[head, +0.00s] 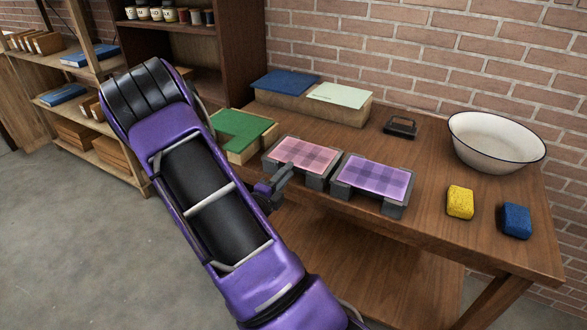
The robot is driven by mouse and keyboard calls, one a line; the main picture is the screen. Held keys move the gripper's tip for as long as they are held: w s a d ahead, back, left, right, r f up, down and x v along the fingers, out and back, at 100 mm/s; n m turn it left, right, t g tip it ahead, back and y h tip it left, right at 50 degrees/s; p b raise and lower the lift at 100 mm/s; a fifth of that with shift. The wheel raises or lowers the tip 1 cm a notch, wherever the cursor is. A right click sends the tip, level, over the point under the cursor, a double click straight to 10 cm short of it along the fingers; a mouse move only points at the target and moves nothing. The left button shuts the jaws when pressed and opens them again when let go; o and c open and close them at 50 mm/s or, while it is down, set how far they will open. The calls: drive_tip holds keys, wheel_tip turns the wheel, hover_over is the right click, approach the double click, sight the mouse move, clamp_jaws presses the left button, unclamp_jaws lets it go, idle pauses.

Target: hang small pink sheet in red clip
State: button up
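A small pink checked sheet (305,154) lies flat on top of a grey stand on the wooden table. A purple checked sheet (372,177) lies on a like stand just right of it. My gripper (284,176) is at the front left edge of the pink sheet's stand, its dark fingers pointing toward the sheet. Whether the fingers touch the sheet or are open is too small to tell. No red clip shows in this view.
A green-topped box (241,130) stands left of the pink sheet. Blue (284,82) and pale green (339,95) sheets lie on a block behind. A black object (400,128), white basin (496,141), yellow sponge (460,202) and blue sponge (516,220) are to the right. Shelves stand left.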

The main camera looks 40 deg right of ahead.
sight(303, 154)
drive_tip(key=shift+p+x, duration=0.55)
drive_tip(key=shift+x, duration=1.15)
clamp_jaws()
drive_tip(key=shift+r, duration=0.1)
wheel_tip(303, 154, up, 3)
drive_tip(key=p, duration=0.2)
drive_tip(key=shift+p, duration=0.4)
